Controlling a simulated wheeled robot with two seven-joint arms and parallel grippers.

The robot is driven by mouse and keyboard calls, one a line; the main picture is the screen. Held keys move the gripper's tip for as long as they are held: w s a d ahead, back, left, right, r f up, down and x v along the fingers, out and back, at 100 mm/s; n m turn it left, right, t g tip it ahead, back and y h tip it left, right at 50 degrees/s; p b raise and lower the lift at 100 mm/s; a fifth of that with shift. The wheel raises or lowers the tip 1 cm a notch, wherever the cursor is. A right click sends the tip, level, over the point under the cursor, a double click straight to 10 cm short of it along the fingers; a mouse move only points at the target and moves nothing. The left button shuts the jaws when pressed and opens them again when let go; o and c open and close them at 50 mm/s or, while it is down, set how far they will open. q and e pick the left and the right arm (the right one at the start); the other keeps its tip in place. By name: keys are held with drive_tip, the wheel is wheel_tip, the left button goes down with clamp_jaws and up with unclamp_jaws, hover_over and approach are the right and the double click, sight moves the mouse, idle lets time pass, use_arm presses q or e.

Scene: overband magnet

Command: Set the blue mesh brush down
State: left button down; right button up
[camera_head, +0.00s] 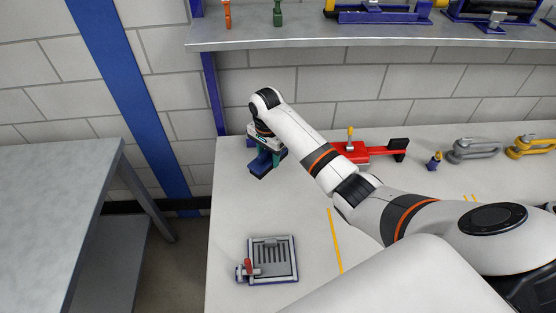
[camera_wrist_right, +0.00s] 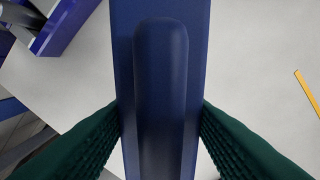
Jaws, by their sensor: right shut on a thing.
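The blue mesh brush (camera_head: 262,165) is in my right gripper (camera_head: 266,148), at the left end of the workbench. In the right wrist view its long, rounded dark blue handle (camera_wrist_right: 161,70) runs up the middle of the picture. The green ribbed fingers of the right gripper (camera_wrist_right: 160,128) press on it from both sides. The arm hides part of the brush in the head view. I cannot tell whether its underside touches the bench. My left gripper is not in view.
A grey slotted tray (camera_head: 272,260) with a red lever lies nearer. A red clamp-like device (camera_head: 365,151) and grey and yellow shackles (camera_head: 475,150) stand right. A shelf (camera_head: 350,35) hangs above; a separate table (camera_head: 50,190) stands left.

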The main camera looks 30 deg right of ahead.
drive_tip(key=shift+f, duration=3.05)
drive_tip(key=o, duration=0.9)
drive_tip(key=shift+f, duration=0.15)
wheel_tip(320, 180, up, 12)
drive_tip(key=shift+r, duration=0.2)
